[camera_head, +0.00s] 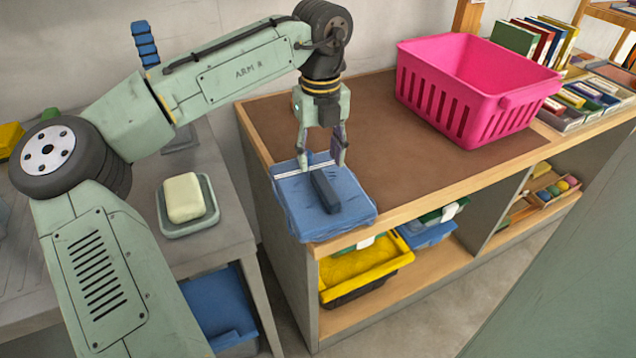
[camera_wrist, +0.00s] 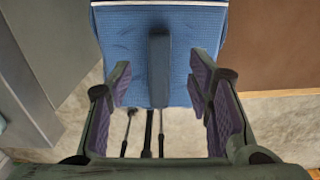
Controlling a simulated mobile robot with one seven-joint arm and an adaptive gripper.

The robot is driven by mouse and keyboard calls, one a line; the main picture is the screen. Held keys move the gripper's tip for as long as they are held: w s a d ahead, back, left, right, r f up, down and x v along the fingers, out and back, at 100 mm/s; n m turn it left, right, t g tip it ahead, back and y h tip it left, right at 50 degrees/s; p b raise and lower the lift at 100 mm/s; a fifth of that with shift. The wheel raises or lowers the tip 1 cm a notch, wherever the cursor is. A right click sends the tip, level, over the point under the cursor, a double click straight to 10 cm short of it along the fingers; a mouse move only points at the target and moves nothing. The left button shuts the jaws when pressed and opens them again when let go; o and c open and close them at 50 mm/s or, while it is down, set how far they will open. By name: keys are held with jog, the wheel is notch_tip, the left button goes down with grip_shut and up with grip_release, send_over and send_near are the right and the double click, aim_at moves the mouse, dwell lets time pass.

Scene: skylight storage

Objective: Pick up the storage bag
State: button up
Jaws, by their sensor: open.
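The storage bag (camera_head: 292,209) is a blue fabric bag with a pale stripe and a dark bar-like handle (camera_head: 325,192) on top. It lies at the left front end of the wooden shelf unit. My gripper (camera_head: 322,163) is open, pointing down just above the bag's back part. In the wrist view the bag (camera_wrist: 125,48) fills the upper middle. Its dark handle (camera_wrist: 159,68) shows between the open, purple-padded fingers of my gripper (camera_wrist: 162,85), with space on both sides. I cannot tell the exact height above the handle.
A pink basket (camera_head: 470,95) stands on the brown unit top (camera_head: 400,170), right of the bag. Books and small boxes are further right. A yellow bin (camera_head: 365,268) sits on the shelf below. A grey table (camera_head: 155,165) with a soap-like block on a tray is at left.

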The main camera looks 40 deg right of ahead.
aim_at(320, 176)
jog(key=shift+f+p, duration=0.65)
jog(key=shift+f, duration=2.35)
jog(key=shift+c, duration=0.4)
grip_shut()
